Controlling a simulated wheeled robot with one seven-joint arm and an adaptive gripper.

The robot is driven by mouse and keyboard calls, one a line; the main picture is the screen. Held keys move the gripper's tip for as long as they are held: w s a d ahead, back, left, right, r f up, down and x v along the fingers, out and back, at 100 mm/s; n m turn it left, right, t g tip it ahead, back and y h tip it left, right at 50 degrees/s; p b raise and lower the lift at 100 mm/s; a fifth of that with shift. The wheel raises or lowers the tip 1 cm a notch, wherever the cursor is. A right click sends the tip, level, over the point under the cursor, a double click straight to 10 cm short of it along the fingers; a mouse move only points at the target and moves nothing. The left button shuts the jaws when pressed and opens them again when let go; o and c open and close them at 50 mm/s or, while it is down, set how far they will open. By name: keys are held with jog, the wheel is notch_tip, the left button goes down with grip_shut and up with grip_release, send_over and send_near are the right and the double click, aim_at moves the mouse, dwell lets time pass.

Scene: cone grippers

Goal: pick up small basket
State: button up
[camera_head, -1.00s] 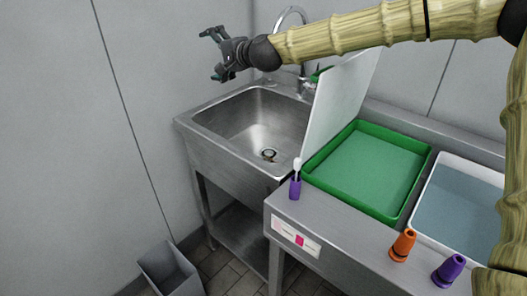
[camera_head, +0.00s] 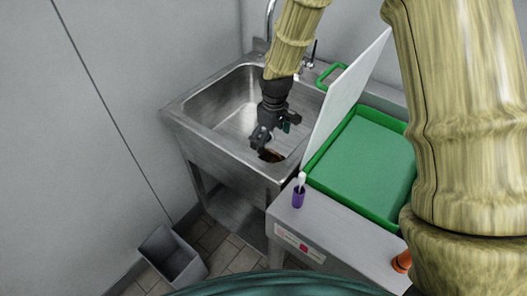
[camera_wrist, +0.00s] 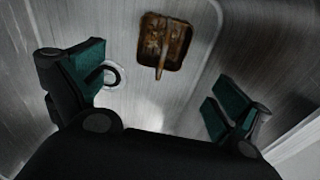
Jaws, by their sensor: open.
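The small basket (camera_wrist: 165,42), brown and squarish with a short stem or handle, lies on the sink bottom in the upper middle of the wrist view. In the head view a small part of its brown (camera_head: 271,156) shows just below my gripper. My gripper (camera_head: 276,132) hangs down inside the metal sink (camera_head: 237,118), over its near right part. In the wrist view my gripper (camera_wrist: 157,92) has its green-padded fingers wide apart, with nothing between them. The basket appears beyond the fingertips, apart from them.
A white board (camera_head: 340,102) stands upright at the sink's right edge. Right of it lies a green tray (camera_head: 312,170) on the counter, with a purple holder (camera_head: 298,197) in front. A grey bin (camera_head: 172,256) stands on the floor. A dark ring (camera_wrist: 112,70) shows by the left finger.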

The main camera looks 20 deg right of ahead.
aim_at(270, 161)
jog(key=shift+s+d+f+n, duration=0.15)
jog(key=shift+s+d+n, duration=0.15)
jog(key=shift+s, duration=0.2)
jog(key=shift+s+f+g, duration=0.1)
jog(key=shift+f+g, duration=0.2)
jog(key=shift+f, duration=0.05)
jog(key=f, duration=0.5)
jog(key=shift+w+a+p, duration=0.2)
jog(key=shift+a+p, duration=0.15)
jog(key=shift+w+d+f+p, duration=0.15)
jog(key=shift+f+p, duration=0.2)
jog(key=shift+f, duration=1)
jog(key=shift+w+a+f+p, duration=0.1)
jog(key=shift+f+p, duration=0.2)
jog(key=shift+f, duration=1)
jog(key=c, duration=1.1)
